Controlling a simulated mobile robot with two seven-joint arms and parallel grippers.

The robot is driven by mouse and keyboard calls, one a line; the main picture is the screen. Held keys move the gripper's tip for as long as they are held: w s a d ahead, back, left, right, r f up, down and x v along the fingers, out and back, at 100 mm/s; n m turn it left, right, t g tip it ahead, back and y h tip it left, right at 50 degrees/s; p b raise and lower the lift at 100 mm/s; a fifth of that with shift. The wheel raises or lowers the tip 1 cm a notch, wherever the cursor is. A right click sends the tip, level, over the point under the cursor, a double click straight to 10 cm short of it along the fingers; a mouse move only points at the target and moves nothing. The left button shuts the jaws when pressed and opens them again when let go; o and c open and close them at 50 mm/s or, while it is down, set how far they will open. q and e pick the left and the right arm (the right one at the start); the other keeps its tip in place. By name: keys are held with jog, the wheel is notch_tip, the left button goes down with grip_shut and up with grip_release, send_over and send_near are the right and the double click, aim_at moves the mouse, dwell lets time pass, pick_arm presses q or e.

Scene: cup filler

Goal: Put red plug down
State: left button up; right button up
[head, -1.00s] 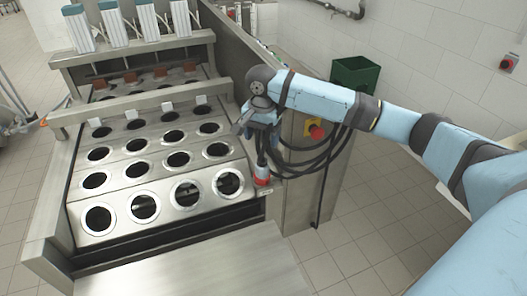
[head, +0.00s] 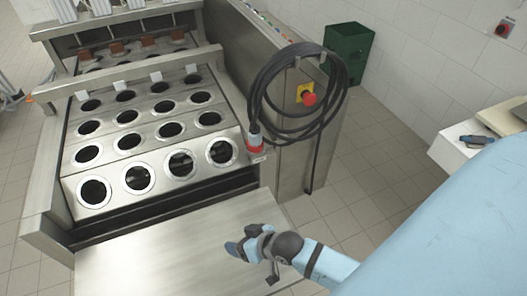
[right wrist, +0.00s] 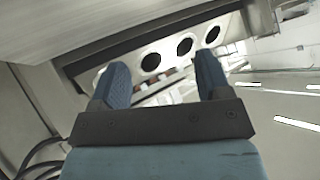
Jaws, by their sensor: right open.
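The red plug (head: 255,145), red with a grey-white body, hangs upright from the end of a black cable (head: 262,95). The cable is coiled on the side of the steel machine, and the plug is at the front right corner of the perforated plate. My right gripper (head: 249,262) is open and empty over the flat steel shelf, in front of and below the plug, apart from it. In the right wrist view its two blue fingers (right wrist: 163,78) stand wide apart with nothing between them. My left gripper is not in view.
The plate with rows of round holes (head: 105,168) fills the machine top. The bare steel shelf (head: 150,250) is in front. A green bin (head: 350,50) stands behind. Tiled floor at right is free.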

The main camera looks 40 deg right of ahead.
jog(key=shift+n+t+h, duration=0.6)
jog(key=shift+n+h, duration=0.2)
jog(key=shift+n, duration=0.1)
jog(key=s, duration=0.2)
jog(key=s+d+f, duration=0.1)
jog(key=s, duration=0.1)
jog(key=s+d, duration=0.1)
jog(key=s, duration=0.1)
jog(key=shift+s+d+f, duration=0.1)
jog(key=shift+s+f, duration=0.25)
jog(key=shift+f, duration=0.05)
jog(key=shift+r+p, duration=0.35)
jog(key=shift+p, duration=0.1)
